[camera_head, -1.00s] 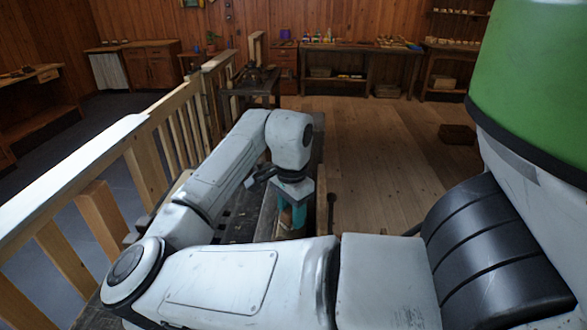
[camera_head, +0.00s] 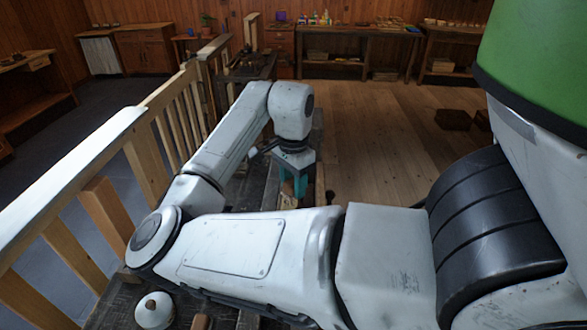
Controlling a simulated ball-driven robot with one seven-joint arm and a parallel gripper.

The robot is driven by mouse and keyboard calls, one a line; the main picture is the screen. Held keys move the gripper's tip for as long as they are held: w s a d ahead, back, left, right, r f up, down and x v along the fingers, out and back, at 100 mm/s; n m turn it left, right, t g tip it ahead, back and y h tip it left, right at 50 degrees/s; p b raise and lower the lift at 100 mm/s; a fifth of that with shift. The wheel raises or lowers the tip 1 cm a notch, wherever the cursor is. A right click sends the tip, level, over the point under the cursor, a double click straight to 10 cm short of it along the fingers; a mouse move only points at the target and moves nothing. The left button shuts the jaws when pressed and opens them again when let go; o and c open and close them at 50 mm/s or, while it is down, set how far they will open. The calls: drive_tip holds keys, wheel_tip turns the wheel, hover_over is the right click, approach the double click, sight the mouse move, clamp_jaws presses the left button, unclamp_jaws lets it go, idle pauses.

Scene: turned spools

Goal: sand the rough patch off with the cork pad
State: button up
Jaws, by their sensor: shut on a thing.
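My gripper (camera_head: 293,188), with teal fingers, points down over the dark workbench (camera_head: 125,300) in the middle of the view. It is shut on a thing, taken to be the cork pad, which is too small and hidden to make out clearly. A small pale-brown bit (camera_head: 288,202) shows just below the fingers; I cannot tell whether it is the pad or a piece on the bench. The rough patch cannot be made out; my arm covers much of the bench.
A white rounded object with a wooden knob (camera_head: 154,311) stands on the near bench, with a small wooden piece (camera_head: 201,322) beside it. A wooden railing (camera_head: 150,125) runs along the left. The plank floor (camera_head: 375,150) at the right is mostly open.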

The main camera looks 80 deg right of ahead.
drive_tip(key=shift+r+p, duration=0.75)
drive_tip(key=shift+r, duration=0.4)
drive_tip(key=shift+s+f, duration=0.1)
